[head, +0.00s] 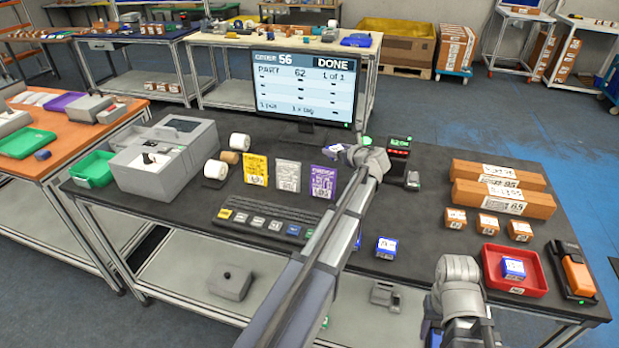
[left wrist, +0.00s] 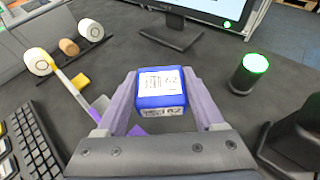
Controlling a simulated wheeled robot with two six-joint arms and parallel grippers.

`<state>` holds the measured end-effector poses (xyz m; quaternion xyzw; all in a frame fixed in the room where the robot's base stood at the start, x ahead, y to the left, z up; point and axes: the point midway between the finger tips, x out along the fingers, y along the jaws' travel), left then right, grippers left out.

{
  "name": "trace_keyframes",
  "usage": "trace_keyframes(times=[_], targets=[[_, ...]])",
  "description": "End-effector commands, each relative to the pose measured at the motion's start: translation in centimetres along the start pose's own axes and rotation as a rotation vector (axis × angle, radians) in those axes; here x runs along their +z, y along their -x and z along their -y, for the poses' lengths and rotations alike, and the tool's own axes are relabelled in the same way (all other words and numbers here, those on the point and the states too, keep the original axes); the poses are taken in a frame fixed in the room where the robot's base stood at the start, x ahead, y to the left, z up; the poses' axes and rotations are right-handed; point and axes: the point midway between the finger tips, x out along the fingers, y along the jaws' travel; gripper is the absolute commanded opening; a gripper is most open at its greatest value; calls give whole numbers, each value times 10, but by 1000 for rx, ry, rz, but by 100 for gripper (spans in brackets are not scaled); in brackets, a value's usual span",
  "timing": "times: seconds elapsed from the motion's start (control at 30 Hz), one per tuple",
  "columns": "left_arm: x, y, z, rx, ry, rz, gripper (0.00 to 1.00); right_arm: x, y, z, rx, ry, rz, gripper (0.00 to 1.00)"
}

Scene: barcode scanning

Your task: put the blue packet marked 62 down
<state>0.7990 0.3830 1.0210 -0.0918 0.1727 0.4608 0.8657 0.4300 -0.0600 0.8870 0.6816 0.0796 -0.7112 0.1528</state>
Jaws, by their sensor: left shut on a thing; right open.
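My left gripper (head: 341,151) is behind the keyboard, close to the right of the monitor's foot. In the left wrist view, its purple fingers (left wrist: 158,100) are shut on a blue packet (left wrist: 163,103) with a white label reading 62. The label faces up to the camera. I cannot tell whether the packet touches the black table (head: 420,190). In the head view the packet is mostly hidden by the wrist. My right gripper (head: 433,334) is at the bottom edge, partly cut off, in front of the table; it is open.
The monitor (head: 303,84) shows part 62 and DONE. A scanner post (head: 398,147) with green light stands right of my left gripper. Another blue packet (head: 386,247) lies near the front edge; one sits in the red tray (head: 532,284). Brown boxes (head: 497,178) stand right.

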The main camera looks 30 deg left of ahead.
Motion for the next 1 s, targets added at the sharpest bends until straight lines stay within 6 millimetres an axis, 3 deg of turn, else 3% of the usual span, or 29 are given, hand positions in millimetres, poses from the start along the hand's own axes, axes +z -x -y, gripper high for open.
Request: trace_keyframes(times=[0.03,0.2,0.53,0.9,1.0], targets=[[-1,-19,16,12,4,1,4,0,-8,1,0,0,0,50],[3,-42,32,34,14,2,4,-1,-14,1,0,0,0,50],[-4,-48,33,40,17,2,4,-1,-22,2,0,0,0,50],[-52,-68,33,39,16,2,4,-4,-74,7,0,0,0,50],[-56,-69,33,39,16,2,4,-5,-79,8,0,0,0,50]])
